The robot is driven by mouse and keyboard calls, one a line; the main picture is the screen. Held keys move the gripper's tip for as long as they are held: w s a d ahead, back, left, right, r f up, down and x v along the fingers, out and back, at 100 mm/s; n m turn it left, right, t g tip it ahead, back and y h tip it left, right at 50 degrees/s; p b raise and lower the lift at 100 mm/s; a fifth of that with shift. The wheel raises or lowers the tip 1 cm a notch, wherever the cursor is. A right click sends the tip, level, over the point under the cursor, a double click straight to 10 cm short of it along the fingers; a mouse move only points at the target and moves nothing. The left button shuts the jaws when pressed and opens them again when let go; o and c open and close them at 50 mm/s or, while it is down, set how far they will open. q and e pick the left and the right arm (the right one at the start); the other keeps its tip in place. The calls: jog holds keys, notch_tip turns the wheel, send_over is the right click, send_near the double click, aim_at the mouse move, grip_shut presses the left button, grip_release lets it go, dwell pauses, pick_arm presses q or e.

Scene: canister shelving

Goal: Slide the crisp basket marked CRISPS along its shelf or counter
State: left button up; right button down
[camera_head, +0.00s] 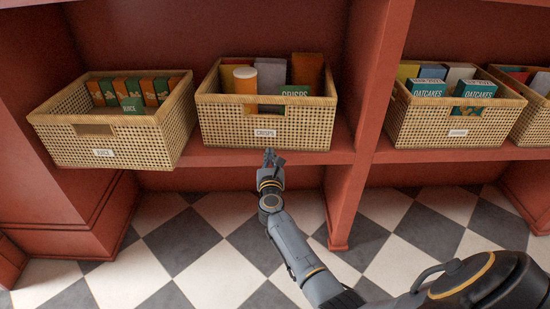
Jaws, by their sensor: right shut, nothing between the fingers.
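The crisp basket (224,128) is a woven tan basket on the red shelf. A small white label (265,133) is on its front, and a green CRISPS card (296,91) shows inside among an orange-white tube and several boxes. My right gripper (269,152) is shut and empty, just below the front bottom edge of the basket near the label. Whether it touches the basket or the shelf edge, I cannot tell. My left gripper is not in view.
A juice basket (125,150) stands close on the left, angled and jutting past the shelf edge. A red upright divider (371,75) stands right of the crisp basket with a small gap. Oatcakes basket (424,128) stands beyond it. Checkered floor (190,235) lies below.

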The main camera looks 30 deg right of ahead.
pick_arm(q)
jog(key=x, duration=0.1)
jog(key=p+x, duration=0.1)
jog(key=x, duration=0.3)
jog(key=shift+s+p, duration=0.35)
pick_arm(e)
jog(key=v, duration=1)
jog(key=shift+s, duration=0.15)
jog(key=shift+a, duration=0.15)
